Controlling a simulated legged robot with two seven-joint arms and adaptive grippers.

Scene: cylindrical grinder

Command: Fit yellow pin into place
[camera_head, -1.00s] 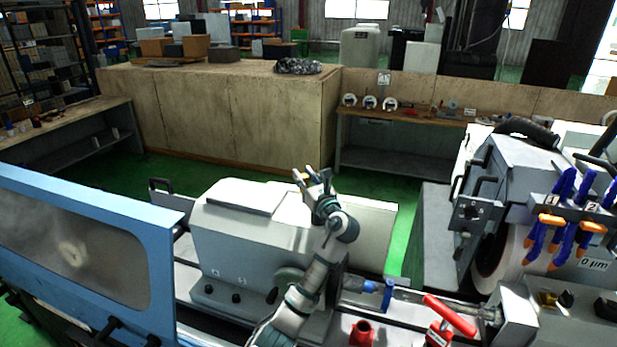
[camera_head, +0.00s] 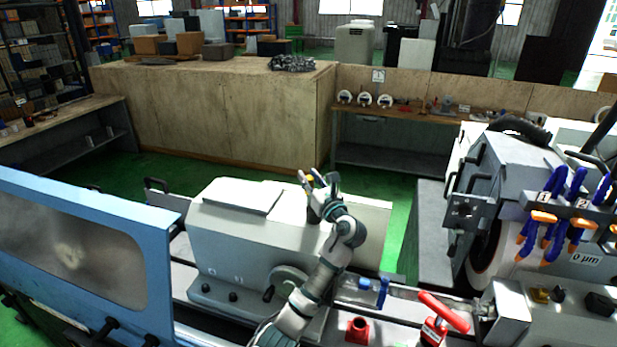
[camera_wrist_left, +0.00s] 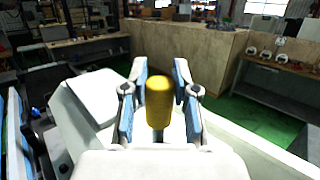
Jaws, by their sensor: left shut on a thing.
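The yellow pin (camera_wrist_left: 159,98) stands upright between the two blue-padded fingers of my left gripper (camera_wrist_left: 161,72) in the left wrist view. It has a rounded top and a darker, thinner lower part. In the head view my left gripper (camera_head: 318,181) is shut on the pin, above the grey headstock housing (camera_head: 255,225) of the grinder. Only a small yellow spot of the pin (camera_head: 310,178) shows there. The place where the pin fits cannot be made out. My right gripper is not in view.
A red-handled part (camera_head: 443,312), a red cup-like piece (camera_head: 358,328) and blue parts (camera_head: 382,292) sit along the machine bed. The blue-framed guard (camera_head: 85,245) stands at the left. The grinding wheel housing (camera_head: 515,195) with blue-and-orange clamps (camera_head: 553,195) is at the right.

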